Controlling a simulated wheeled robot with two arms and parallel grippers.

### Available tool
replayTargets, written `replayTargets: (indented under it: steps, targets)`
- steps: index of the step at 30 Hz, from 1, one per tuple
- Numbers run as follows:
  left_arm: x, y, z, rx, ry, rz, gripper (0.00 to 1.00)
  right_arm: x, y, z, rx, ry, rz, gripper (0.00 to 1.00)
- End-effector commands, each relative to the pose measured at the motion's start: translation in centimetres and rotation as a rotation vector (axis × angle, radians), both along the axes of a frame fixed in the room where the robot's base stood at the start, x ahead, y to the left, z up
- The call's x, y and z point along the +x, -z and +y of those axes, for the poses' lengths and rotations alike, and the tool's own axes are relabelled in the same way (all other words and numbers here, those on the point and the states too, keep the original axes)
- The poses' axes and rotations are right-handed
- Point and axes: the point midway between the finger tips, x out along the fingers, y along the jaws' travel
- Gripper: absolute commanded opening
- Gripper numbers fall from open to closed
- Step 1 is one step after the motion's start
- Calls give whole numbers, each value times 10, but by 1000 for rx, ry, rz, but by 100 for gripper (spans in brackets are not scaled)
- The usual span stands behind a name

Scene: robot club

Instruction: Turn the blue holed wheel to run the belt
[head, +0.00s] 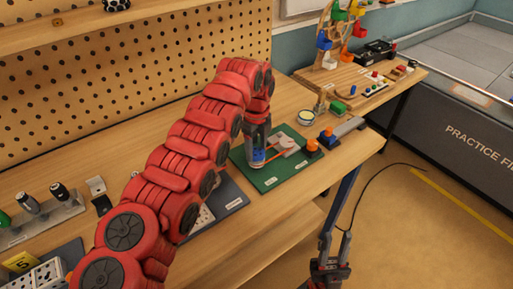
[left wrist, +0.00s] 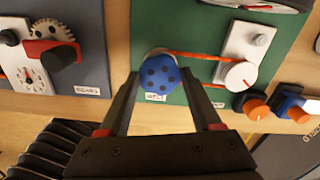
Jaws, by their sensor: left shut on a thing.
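The blue holed wheel (left wrist: 160,76) sits at the left end of an orange-red belt (left wrist: 205,56) on the green board (left wrist: 205,97). The belt runs to a white wheel (left wrist: 241,76) on a light plate. In the head view, the blue wheel (head: 257,157) shows below my left gripper (head: 257,148), and the green board (head: 268,186) lies flat on the bench. My left gripper (left wrist: 161,73) is shut on the blue wheel, one finger on each side. My right gripper (head: 334,240) is empty, its fingers apart, low beyond the bench's front edge.
A small round tin (head: 306,117) stands behind. A pegboard (head: 120,75) backs the bench.

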Motion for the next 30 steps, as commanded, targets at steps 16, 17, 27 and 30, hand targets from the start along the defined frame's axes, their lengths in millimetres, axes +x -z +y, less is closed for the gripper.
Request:
replayTargets:
  steps: [16, 17, 27, 30]
  targets:
    - [0, 0, 0, -1, 117, 1, 10, 0, -1, 0, 0, 0, 0, 32]
    - [0, 0, 0, -1, 117, 1, 10, 0, -1, 0, 0, 0, 0, 32]
    - [0, 0, 0, 0, 116, 0, 83, 0, -1, 0, 0, 0, 0, 32]
    - [0, 0, 0, 0, 116, 0, 95, 0, -1, 0, 0, 0, 0, 32]
